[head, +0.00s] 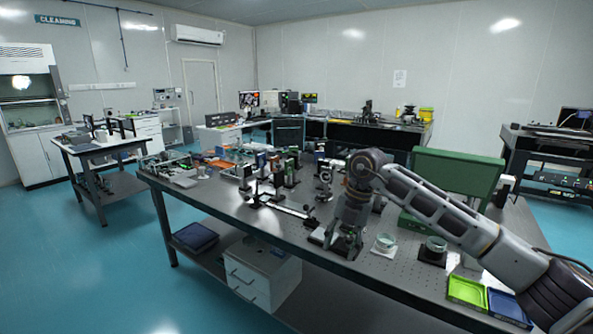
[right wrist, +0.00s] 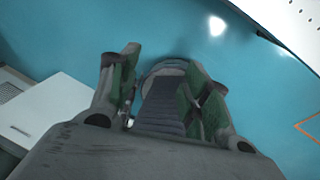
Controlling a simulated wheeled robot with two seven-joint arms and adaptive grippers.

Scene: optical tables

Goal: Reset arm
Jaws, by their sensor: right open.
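My right arm comes in from the right in the head view and bends down at the wrist. My right gripper (head: 335,247) points downward by the front edge of the long optical table (head: 215,205). In the right wrist view my right gripper (right wrist: 158,78) has its two green-padded fingers spread apart. A grey ribbed shape shows between the fingers; I cannot tell what it is. No held object can be made out. My left gripper is not in view.
Optical mounts (head: 270,180) crowd the table's middle. A green box (head: 457,170) stands behind my right arm. Small dishes (head: 384,243), a lime tray (head: 467,291) and a blue tray (head: 508,306) lie to the right. A white drawer cabinet (head: 262,275) stands below.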

